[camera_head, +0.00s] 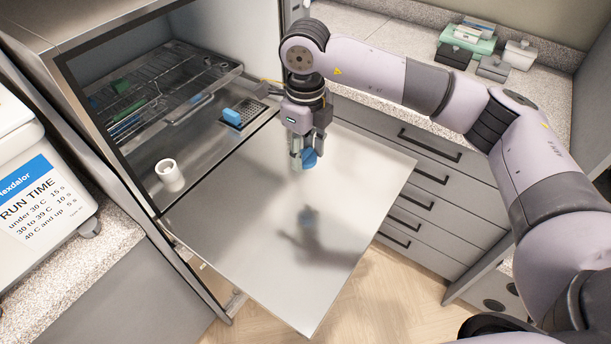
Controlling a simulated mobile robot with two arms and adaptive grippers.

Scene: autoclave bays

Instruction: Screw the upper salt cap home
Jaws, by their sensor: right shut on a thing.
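My right gripper (303,153) is over the open, lowered metal door, its fingers pointing down. It is shut on a small round blue cap (309,158), partly hidden by the fingers. The cap is held above the door and casts no clear contact with it. A short white hollow cylinder (171,178), open at the top, stands upright at the front left of the chamber floor, well left of the gripper. I cannot tell whether it is the salt opening. My left gripper is not in view.
The lowered door (270,235) is bare. Inside the chamber, a wire rack (165,75) holds blue and green items, and a blue block (231,116) sits by a dark perforated plate (255,112). Drawers (425,180) stand at right; boxes (480,45) lie on the counter.

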